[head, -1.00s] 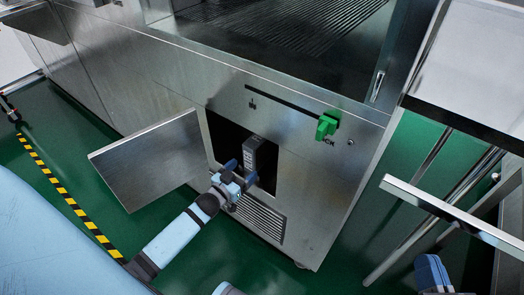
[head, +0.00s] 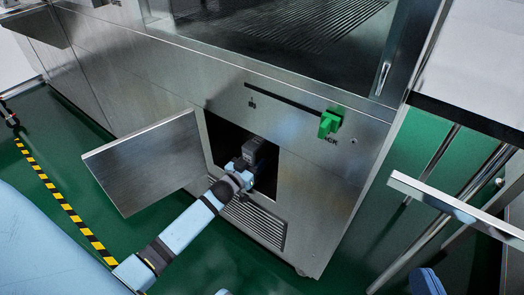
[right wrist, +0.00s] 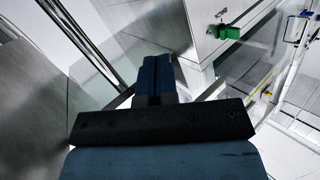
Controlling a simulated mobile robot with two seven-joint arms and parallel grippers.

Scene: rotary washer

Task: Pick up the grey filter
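My left arm reaches into the square dark opening (head: 222,135) low in the washer's front. Its left gripper (head: 250,155) is at the opening, with a dark block-like part showing there. I cannot tell whether this part belongs to the gripper or is the grey filter. The fingertips are hidden, so I cannot tell whether they hold anything. No grey filter can be clearly made out inside the dark opening. My right gripper (right wrist: 159,75) is shut and empty in the right wrist view, its two blue fingers side by side.
A metal door (head: 145,165) stands open left of the opening. A green handle (head: 330,122) sits on the front panel above right. A vent grille (head: 255,222) lies below the opening. A metal-framed table (head: 470,60) stands at right. Green floor is clear in front.

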